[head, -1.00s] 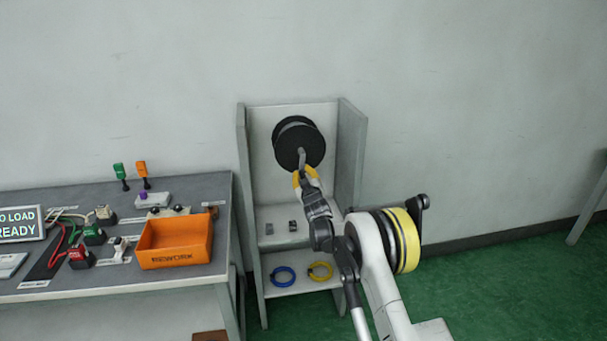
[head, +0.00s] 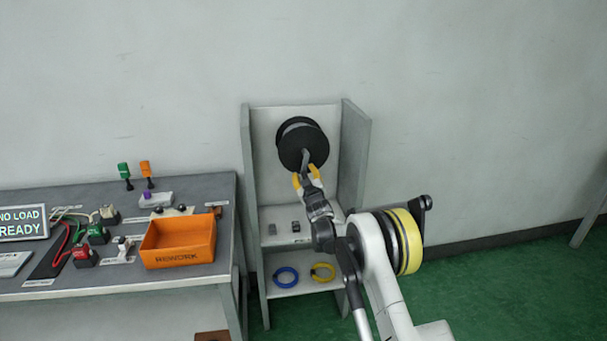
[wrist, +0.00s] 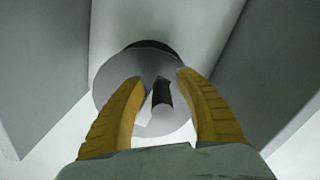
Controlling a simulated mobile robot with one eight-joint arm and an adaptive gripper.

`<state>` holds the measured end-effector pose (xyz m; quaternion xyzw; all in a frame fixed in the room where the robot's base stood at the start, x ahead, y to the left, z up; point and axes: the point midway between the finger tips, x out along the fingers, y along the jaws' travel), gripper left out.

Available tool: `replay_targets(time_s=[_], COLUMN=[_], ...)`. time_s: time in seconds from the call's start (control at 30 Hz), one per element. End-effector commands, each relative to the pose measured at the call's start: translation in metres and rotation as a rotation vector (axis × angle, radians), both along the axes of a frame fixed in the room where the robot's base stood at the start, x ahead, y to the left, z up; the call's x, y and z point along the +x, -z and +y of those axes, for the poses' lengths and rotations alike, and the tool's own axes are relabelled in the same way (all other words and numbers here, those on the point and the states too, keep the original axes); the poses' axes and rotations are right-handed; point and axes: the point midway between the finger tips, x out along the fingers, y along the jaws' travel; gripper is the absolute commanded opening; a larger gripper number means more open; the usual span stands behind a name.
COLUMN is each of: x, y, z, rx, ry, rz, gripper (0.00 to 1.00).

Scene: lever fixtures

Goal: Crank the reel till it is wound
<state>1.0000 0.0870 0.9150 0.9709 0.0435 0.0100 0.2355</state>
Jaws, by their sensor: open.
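The reel (head: 299,146) is a dark spool mounted on the back panel of a grey open-fronted stand. Its crank (head: 305,158) shows as a short grey piece on the front face, pointing down. In the wrist view the reel's disc (wrist: 112,92) looks grey, with a dark crank arm and a pale round handle (wrist: 159,121) in front of it. My gripper (head: 307,176) is open just below the reel. In the wrist view its yellow fingers (wrist: 158,80) stand on either side of the handle, with visible gaps. Whether the handle lies fully between them in depth is unclear.
The stand's side walls (head: 355,150) flank the reel closely. Its lower shelf holds a blue ring (head: 286,277) and a yellow ring (head: 323,272). A workbench at left carries an orange bin (head: 180,243), switches and a display (head: 22,222).

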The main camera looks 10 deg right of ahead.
Motion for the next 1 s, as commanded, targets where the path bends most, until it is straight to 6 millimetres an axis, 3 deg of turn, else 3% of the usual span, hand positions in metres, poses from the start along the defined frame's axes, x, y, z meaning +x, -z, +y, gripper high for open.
replay_targets(time_s=[0.17, 0.4, 0.6, 0.77, 1.0], x=[-0.019, -0.073, -0.107, -0.118, -0.119], y=[0.0, 0.0, -0.001, -0.001, -0.001], z=[-0.002, -0.006, -0.008, -0.009, -0.009], rx=[0.0, 0.001, 0.001, 0.0, 0.0], ry=[0.0, -0.001, -0.002, -0.003, -0.002], rz=[0.001, 0.001, 0.0, -0.001, 0.0], gripper=[0.41, 0.41, 0.41, 0.41, 0.41])
